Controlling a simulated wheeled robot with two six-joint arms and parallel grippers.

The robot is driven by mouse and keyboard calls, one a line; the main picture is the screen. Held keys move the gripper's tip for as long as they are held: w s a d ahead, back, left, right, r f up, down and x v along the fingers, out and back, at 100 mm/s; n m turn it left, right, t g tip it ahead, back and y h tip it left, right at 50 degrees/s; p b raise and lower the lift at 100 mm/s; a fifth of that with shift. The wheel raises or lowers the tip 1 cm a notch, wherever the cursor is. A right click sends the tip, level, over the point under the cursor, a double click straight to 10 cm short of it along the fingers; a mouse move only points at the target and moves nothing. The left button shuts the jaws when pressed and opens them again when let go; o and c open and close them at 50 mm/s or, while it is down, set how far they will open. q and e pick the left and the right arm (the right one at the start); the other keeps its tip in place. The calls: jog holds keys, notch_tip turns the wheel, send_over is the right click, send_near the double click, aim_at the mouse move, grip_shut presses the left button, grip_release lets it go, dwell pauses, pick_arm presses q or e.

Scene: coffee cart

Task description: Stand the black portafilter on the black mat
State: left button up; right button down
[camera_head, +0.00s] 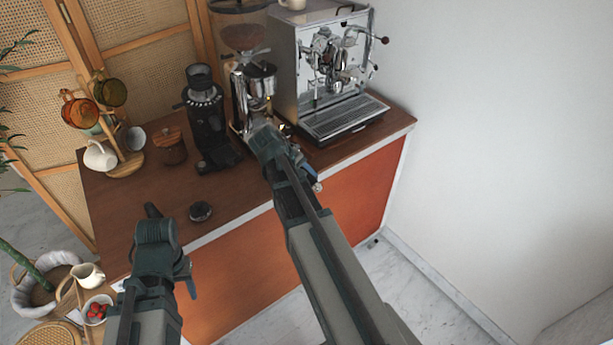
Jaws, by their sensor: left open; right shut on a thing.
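My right gripper (268,138) is over the counter, in front of the silver grinder. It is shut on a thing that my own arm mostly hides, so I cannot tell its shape. I cannot make out the black portafilter clearly; it may be the held thing. My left gripper (153,212) is open and empty over the counter's front left part. A small round black object (201,211) lies on the counter just right of it, apart from it. I cannot make out the black mat for certain; my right arm covers part of the counter.
The wooden counter (110,205) carries a silver espresso machine (290,65), a silver grinder (238,95), a black grinder (205,115), a wooden jar (170,147) and a mug tree (128,160). A side stand with a jug (88,275) is at lower left. The counter's front left is mostly clear.

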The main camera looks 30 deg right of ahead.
jog(key=shift+f+b, duration=0.65)
jog(key=shift+f, duration=0.05)
dwell(0.5)
jog(key=shift+c, duration=2.2)
grip_release()
jog(key=shift+r, duration=0.1)
jog(key=p+v, duration=1.1)
jog(key=v, duration=0.3)
jog(key=shift+p, duration=0.35)
